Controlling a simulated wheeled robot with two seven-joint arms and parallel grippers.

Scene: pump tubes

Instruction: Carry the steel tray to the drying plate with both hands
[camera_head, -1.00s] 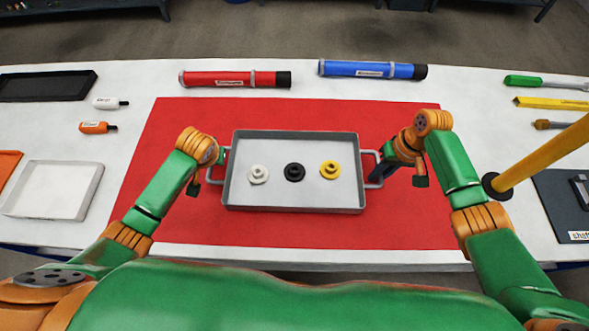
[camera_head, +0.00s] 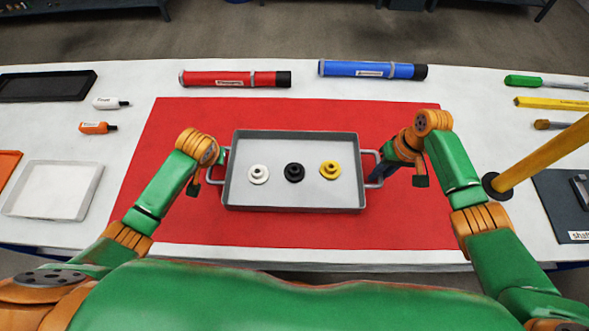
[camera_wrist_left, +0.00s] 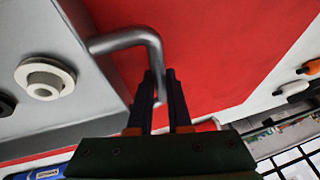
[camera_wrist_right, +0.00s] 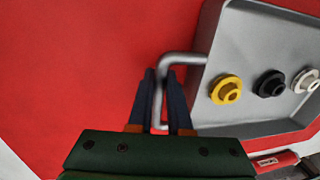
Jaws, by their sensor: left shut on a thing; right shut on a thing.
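The steel tray (camera_head: 293,202) is in the middle of the head view, over the red mat. It looks level; I cannot tell whether it touches the mat. A white part (camera_head: 258,174), a black part (camera_head: 294,172) and a yellow part (camera_head: 330,170) sit inside it in a row. My left gripper (camera_wrist_left: 160,78) is shut on the tray's left handle (camera_wrist_left: 128,40). My right gripper (camera_wrist_right: 161,78) is shut on the right handle (camera_wrist_right: 178,60). I cannot tell which thing is the drying plate.
A red tube (camera_head: 235,79) and a blue tube (camera_head: 372,69) lie behind the red mat (camera_head: 300,228). A black tray (camera_head: 45,86), bottles and a shallow white tray (camera_head: 55,190) are at left. At right are a yellow pole (camera_head: 540,158), tools and a dark plate (camera_head: 565,215).

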